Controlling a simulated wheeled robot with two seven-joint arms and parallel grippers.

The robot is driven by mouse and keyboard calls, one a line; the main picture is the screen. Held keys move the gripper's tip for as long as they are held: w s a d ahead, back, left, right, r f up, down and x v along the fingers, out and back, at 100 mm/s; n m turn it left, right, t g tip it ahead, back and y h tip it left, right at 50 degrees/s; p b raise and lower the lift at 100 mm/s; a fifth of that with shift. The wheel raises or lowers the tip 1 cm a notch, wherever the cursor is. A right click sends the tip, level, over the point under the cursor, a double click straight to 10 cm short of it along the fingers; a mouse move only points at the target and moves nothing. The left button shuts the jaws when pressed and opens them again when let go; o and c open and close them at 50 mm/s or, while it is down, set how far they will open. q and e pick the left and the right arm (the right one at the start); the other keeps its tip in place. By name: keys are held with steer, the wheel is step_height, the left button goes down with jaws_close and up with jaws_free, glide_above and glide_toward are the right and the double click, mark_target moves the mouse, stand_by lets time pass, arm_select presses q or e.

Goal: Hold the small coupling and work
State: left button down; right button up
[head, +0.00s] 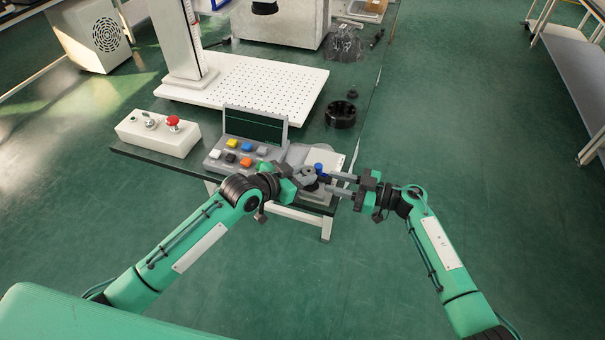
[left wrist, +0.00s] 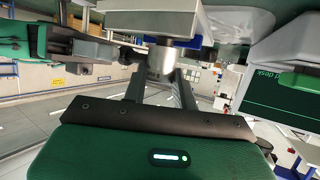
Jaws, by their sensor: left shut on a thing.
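The small coupling (left wrist: 160,62), a short metallic cylinder, sits between my left gripper's fingers in the left wrist view. In the head view the coupling (head: 309,173) is small and dark grey, partly hidden by the fingers. My left gripper (head: 303,174) is shut on it, above the front right corner of the bench. My right gripper (head: 330,181) comes in from the right, its two fingers apart with a gap between them, their tips close to the coupling. I cannot tell whether they touch it.
A keypad with a dark screen (head: 255,126) stands just behind my left gripper. A box with a red button (head: 172,122), a white perforated plate (head: 260,90) and a black ring (head: 341,115) are on the bench.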

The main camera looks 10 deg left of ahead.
mark_target(323, 180)
steer(key=shift+w+a, duration=0.15)
steer(key=shift+a, duration=1.05)
